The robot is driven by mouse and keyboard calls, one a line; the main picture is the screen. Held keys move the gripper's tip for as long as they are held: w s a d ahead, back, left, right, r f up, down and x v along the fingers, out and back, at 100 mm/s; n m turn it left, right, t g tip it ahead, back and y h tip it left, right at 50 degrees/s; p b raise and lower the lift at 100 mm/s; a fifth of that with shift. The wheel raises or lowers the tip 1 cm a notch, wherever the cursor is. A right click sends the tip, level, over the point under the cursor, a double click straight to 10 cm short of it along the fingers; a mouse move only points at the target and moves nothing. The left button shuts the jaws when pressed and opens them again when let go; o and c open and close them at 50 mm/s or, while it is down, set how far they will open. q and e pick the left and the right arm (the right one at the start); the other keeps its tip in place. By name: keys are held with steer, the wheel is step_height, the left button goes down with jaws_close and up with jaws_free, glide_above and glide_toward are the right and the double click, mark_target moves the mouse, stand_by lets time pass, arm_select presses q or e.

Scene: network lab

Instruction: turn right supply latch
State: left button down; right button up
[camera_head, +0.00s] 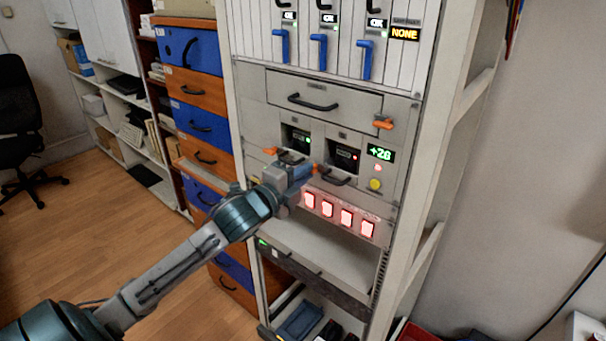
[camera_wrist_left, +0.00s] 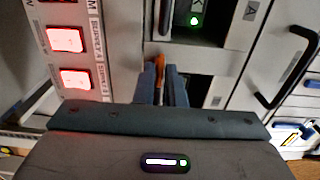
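Two supply modules sit side by side in the rack. The right supply (camera_head: 343,157) has a red light; the left supply (camera_head: 297,138) has a green one and its own orange latch (camera_head: 270,151). The right supply's orange latch (camera_head: 318,168) shows beside my left gripper (camera_head: 303,172), at the lower left of that module. In the left wrist view the orange latch (camera_wrist_left: 159,66) shows in the narrow gap between the fingers of my left gripper (camera_wrist_left: 163,82). Whether the fingers press on it cannot be told. My right gripper is not in view.
Several lit red switches (camera_head: 347,217) lie below the supplies, with a yellow button (camera_head: 375,184) and a +28 display (camera_head: 380,153) to the right. A drawer (camera_head: 325,97) with another orange latch is above. An open shelf (camera_head: 330,252) lies below.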

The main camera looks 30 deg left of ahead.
arm_select(q)
steer(key=shift+n, duration=0.4)
steer(key=shift+s+r+n+p, duration=0.1)
steer(key=shift+r+n+p, duration=0.05)
steer(key=shift+n+p, duration=7.2)
steer(key=n+b, duration=0.2)
steer(key=shift+n, duration=0.35)
steer(key=c, duration=1.6)
jaws_free()
steer(key=shift+o, duration=0.4)
steer(key=shift+w, duration=0.2)
steer(key=shift+s+b, duration=0.1)
steer(key=shift+b, duration=0.2)
